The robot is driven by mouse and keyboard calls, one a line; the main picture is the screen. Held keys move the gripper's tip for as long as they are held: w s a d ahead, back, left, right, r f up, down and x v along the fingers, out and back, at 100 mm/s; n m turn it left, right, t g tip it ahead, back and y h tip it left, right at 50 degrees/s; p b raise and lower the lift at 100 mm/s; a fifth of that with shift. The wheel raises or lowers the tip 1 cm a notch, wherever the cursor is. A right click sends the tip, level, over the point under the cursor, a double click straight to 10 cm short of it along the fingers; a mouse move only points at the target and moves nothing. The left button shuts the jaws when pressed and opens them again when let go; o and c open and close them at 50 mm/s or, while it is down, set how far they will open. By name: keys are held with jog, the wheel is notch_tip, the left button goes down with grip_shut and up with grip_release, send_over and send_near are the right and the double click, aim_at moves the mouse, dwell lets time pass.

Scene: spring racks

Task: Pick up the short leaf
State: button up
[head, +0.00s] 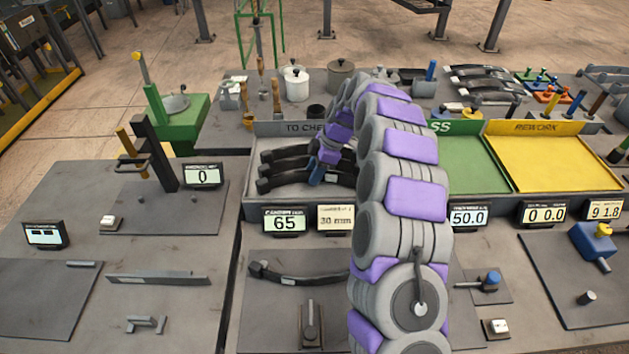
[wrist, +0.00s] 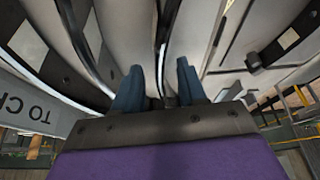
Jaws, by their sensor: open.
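Several dark curved leaves (head: 285,153) lie in the grey bin marked "TO CHECK" (head: 262,130). I cannot tell for sure which one is the short leaf, as my arm hides part of the bin.
Another curved leaf (head: 292,276) lies on the bench in front of the bin. A display reading 65 (head: 284,219) and a "30 mm" sign (head: 336,217) stand at the bin's front. Green (head: 466,165) and yellow (head: 548,158) trays to the right are empty.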

jog(key=shift+a, duration=0.35)
jog(key=shift+c, duration=0.2)
jog(key=shift+a, duration=0.3)
jog(key=c, duration=0.3)
jog(key=shift+d, duration=0.8)
grip_shut()
jog(key=shift+a+r, duration=0.1)
